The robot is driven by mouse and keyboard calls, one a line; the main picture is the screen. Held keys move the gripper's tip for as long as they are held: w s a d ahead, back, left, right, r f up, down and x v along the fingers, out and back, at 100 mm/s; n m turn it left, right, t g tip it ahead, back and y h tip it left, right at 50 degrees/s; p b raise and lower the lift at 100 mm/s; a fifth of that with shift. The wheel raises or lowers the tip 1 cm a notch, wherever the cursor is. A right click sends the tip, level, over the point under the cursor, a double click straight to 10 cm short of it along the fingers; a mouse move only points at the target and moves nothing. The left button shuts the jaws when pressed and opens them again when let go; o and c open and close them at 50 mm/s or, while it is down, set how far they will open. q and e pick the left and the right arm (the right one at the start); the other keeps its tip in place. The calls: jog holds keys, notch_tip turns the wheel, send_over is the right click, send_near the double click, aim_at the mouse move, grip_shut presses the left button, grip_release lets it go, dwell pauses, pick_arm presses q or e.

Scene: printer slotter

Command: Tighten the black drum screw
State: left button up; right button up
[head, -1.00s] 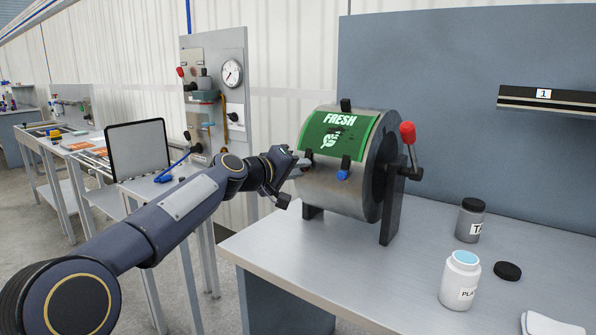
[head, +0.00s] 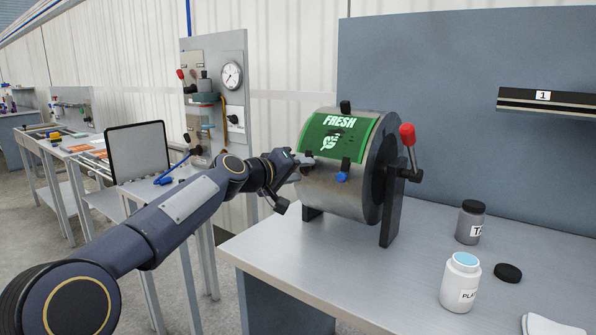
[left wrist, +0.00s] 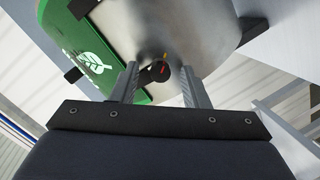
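The metal drum (head: 335,190) stands on the bench with a green "FRESH" sheet (head: 345,130) on it. My left gripper (head: 303,164) is at the drum's left side in the head view. In the left wrist view, the black drum screw (left wrist: 160,74), with small red and yellow marks beside it, is on the drum (left wrist: 195,25). My left gripper (left wrist: 160,84) is open, with a finger on each side of the screw and visible gaps. The head view hides this screw behind the gripper. A blue screw (head: 342,177) sits lower on the drum. My right gripper is not in view.
A red-handled crank (head: 408,140) is at the drum's right. A dark jar (head: 470,220), a white jar (head: 460,285), a black lid (head: 508,272) and a white cloth (head: 550,325) lie to the right. The bench (head: 320,255) is clear in front of the drum.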

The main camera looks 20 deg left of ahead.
pick_arm(q)
jog(key=b+v, duration=0.1)
jog(key=v, duration=0.7)
dwell(0.5)
jog(key=s+d+f+m+g+y, duration=0.15)
jog(key=s+f+g, duration=0.25)
jog(key=s+f, duration=1.3)
jog(key=s+d+f+m+g+y, duration=0.15)
jog(key=s+f+g, duration=0.35)
jog(key=s+f, duration=1.1)
jog(key=s+r+p, duration=0.2)
jog(key=r+p, duration=0.8)
jog(key=r, duration=0.1)
jog(key=s+r+m+p, duration=0.1)
jog(key=s+r+p, duration=0.2)
jog(key=r+p, duration=0.6)
notch_tip(320, 180, up, 3)
jog(key=shift+f+p, duration=0.15)
jog(key=shift+p, duration=0.2)
